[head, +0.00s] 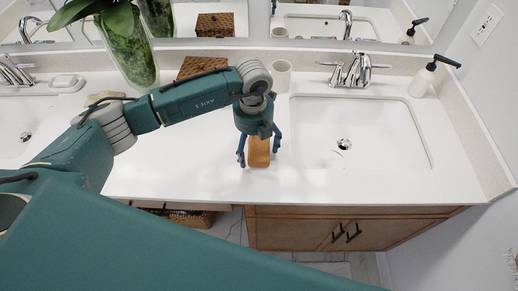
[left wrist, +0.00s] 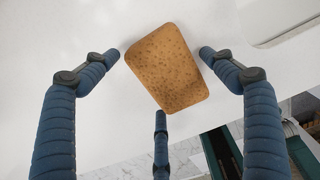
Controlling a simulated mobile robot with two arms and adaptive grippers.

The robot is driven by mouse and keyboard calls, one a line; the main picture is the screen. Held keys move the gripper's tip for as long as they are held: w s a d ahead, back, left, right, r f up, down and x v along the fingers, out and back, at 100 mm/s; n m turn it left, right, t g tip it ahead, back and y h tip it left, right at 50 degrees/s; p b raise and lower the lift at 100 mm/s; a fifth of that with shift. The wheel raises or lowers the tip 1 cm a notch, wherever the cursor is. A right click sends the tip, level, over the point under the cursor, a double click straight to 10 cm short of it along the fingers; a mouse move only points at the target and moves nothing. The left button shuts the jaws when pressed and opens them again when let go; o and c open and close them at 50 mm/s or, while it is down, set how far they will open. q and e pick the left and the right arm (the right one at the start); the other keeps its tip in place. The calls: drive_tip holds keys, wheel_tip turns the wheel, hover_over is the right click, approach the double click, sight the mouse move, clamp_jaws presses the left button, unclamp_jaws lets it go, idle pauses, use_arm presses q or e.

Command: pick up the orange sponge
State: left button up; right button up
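The orange sponge (head: 259,154) lies on the white counter near its front edge, left of the right-hand sink. My left gripper (head: 258,158) is above it, pointing down, with its fingers spread on both sides. In the left wrist view the sponge (left wrist: 167,68) sits between the open fingers of the gripper (left wrist: 160,65). Gaps show between the fingertips and the sponge, so it is not held. In the head view the gripper hides part of the sponge. My right gripper is not in view.
The right sink (head: 360,132) with its faucet (head: 352,70) is right of the sponge. A beige cup (head: 281,76), a woven box (head: 202,67) and a plant vase (head: 130,50) stand at the back. A soap bottle (head: 423,80) stands at the right. The counter beside the sponge is clear.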

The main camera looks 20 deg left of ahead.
sight(255, 147)
use_arm(q)
drive_tip(key=c, duration=0.5)
drive_tip(key=shift+c, duration=0.2)
drive_tip(key=shift+r, duration=0.1)
drive_tip(key=shift+w+r, duration=0.1)
drive_tip(key=shift+r, duration=0.35)
wheel_tip(255, 147, up, 19)
drive_tip(key=b, duration=0.4)
drive_tip(key=shift+b, duration=0.3)
drive_tip(key=shift+c, duration=0.5)
